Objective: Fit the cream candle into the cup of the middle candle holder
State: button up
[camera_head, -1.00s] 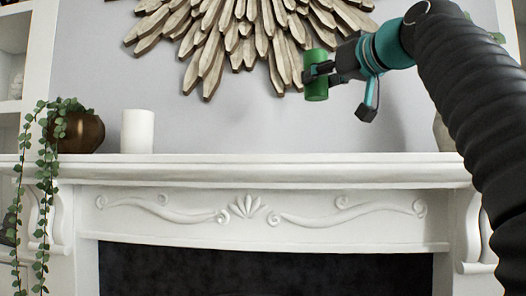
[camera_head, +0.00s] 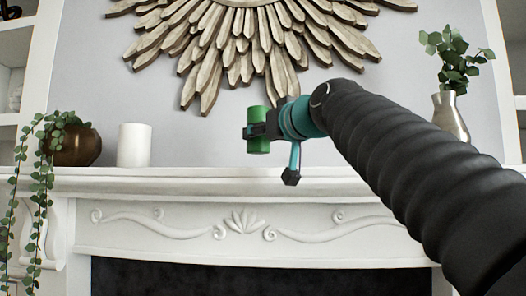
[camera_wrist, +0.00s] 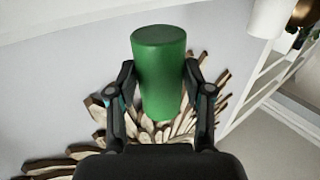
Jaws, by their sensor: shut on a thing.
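My gripper (camera_head: 257,131) is shut on a green cylinder (camera_head: 258,146), which looks like a candle and stands upright in the air in front of the wall. In the wrist view the same green cylinder (camera_wrist: 159,60) sits between both fingers of my gripper (camera_wrist: 160,85). A white to cream cylinder (camera_head: 134,145), like a thick candle, stands upright on the mantel to the left of my gripper, apart from it. It also seems to show in the wrist view (camera_wrist: 270,18), at the upper right. No candle holder or cup is visible in these frames.
The white mantel shelf (camera_head: 200,183) is bare between the white cylinder and the right side. A brown bowl (camera_head: 80,147) with a trailing plant stands at its left. A metallic vase (camera_head: 449,115) with leaves stands at the right. A wooden sunburst (camera_head: 240,50) hangs above.

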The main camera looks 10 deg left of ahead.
aim_at(264, 149)
jog(key=shift+f+b, duration=0.35)
jog(key=shift+f, duration=1.1)
jog(key=shift+f, duration=0.15)
jog(key=o, duration=1.3)
jog(key=shift+c, duration=0.2)
jog(key=shift+r, duration=0.25)
jog(key=b+v, duration=0.2)
jog(key=v, duration=1)
jog(key=shift+f+b, duration=0.15)
jog(key=shift+b, duration=0.25)
